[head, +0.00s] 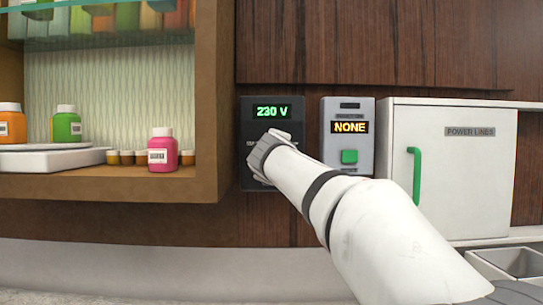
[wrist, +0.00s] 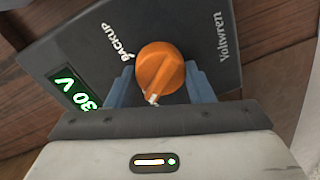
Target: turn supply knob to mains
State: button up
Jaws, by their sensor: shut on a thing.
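The supply knob (wrist: 160,68) is orange and round with a raised grip, and sits on a dark panel (wrist: 210,35). A white mark on the knob points toward the bottom of the wrist view, slightly left. The word BACKUP is printed left of the knob; no MAINS label is visible. My gripper (wrist: 162,88) is shut on the knob, with one blue-grey finger on each side. In the head view my gripper (head: 264,150) covers the knob on the same panel (head: 250,118), whose green display reads 230 V.
Right of the panel is a grey box (head: 364,112) with a NONE display and a green button (head: 349,157). Further right is a white POWER LINES cabinet (head: 468,185) with a green handle (head: 416,177). A wooden display case (head: 208,100) with bottles stands close on the left.

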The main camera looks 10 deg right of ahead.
jog(key=shift+n, duration=0.6)
jog(key=o, duration=1)
jog(key=shift+c, duration=0.2)
jog(key=shift+s, duration=0.1)
jog(key=b+v, duration=0.1)
jog(key=v, duration=0.6)
jog(key=shift+s, duration=0.25)
jog(key=shift+a, duration=0.1)
